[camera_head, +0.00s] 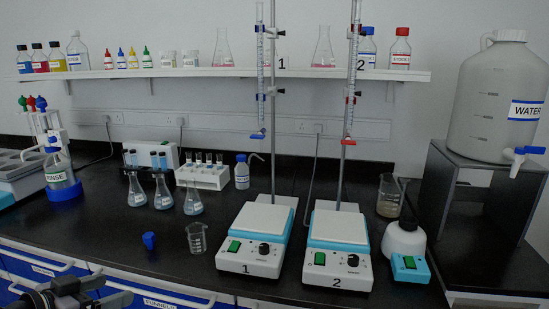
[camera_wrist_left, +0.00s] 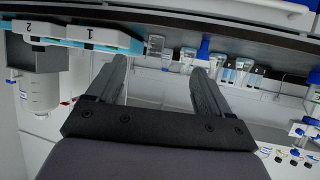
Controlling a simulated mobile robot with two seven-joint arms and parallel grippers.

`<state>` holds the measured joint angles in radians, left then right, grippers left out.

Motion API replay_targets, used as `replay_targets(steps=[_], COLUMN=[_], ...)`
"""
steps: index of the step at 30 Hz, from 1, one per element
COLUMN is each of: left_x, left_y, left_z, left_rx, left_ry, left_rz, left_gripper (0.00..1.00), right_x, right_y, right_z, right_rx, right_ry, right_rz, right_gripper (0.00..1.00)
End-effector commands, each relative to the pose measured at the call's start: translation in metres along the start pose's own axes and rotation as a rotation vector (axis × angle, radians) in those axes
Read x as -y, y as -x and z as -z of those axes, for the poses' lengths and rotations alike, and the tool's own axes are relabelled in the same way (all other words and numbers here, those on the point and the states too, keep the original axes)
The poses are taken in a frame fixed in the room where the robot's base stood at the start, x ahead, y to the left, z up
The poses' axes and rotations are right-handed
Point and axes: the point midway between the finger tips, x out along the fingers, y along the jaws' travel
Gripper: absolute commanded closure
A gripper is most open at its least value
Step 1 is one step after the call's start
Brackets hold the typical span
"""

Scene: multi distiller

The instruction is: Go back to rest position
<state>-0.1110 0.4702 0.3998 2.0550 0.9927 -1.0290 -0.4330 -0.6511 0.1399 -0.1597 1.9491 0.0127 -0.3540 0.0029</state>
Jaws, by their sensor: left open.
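My left gripper (camera_head: 112,290) is at the bottom left of the head view, in front of the bench's front edge and near the blue drawers. Its two dark fingers are spread apart in the left wrist view (camera_wrist_left: 158,68), with nothing between them. The gripper is apart from the glassware on the bench. My right gripper is in neither view.
A blue stopper (camera_head: 149,241) and an empty beaker (camera_head: 197,238) stand near the front edge. Several flasks (camera_head: 163,193) are behind them. Stirrers 1 (camera_head: 245,262) and 2 (camera_head: 335,270) are to the right. White drawer handles (camera_head: 165,292) stick out below the bench.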

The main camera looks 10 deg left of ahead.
Motion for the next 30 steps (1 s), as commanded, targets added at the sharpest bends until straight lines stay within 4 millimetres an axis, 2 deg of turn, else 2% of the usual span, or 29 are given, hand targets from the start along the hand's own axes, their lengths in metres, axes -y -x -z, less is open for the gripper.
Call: replay_targets(steps=[1,3,5,8,9,12,16,20,23,30], left_x=[-0.012,-0.026,-0.041,-0.075,-0.092,-0.134,-0.182,-0.21,-0.217,-0.217], left_y=[-0.012,-0.023,-0.029,-0.033,-0.032,-0.027,-0.017,-0.01,-0.009,-0.009], left_z=[-0.033,-0.069,-0.1,-0.148,-0.167,-0.203,-0.23,-0.24,-0.242,-0.242], left_rx=[0.049,0.094,0.127,0.172,0.185,0.205,0.203,0.194,0.188,0.188], left_ry=[0.034,0.06,0.074,0.087,0.088,0.081,0.07,0.061,0.058,0.056], left_rz=[0.02,0.059,0.088,0.121,0.127,0.13,0.113,0.095,0.09,0.09], left_gripper=[0.2,0.2,0.2,0.2,0.2,0.2,0.2,0.2,0.2,0.2], right_x=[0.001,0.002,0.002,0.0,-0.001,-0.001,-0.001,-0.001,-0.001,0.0], right_y=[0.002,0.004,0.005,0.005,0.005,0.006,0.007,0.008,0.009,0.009], right_z=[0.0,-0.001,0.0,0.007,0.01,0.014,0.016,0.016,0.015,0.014], right_rx=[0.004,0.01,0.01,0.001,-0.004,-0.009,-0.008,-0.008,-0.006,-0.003], right_ry=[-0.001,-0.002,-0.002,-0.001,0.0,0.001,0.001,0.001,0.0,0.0], right_rz=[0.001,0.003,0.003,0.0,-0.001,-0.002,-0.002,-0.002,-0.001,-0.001], right_gripper=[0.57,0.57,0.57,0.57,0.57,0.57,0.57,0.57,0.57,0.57])
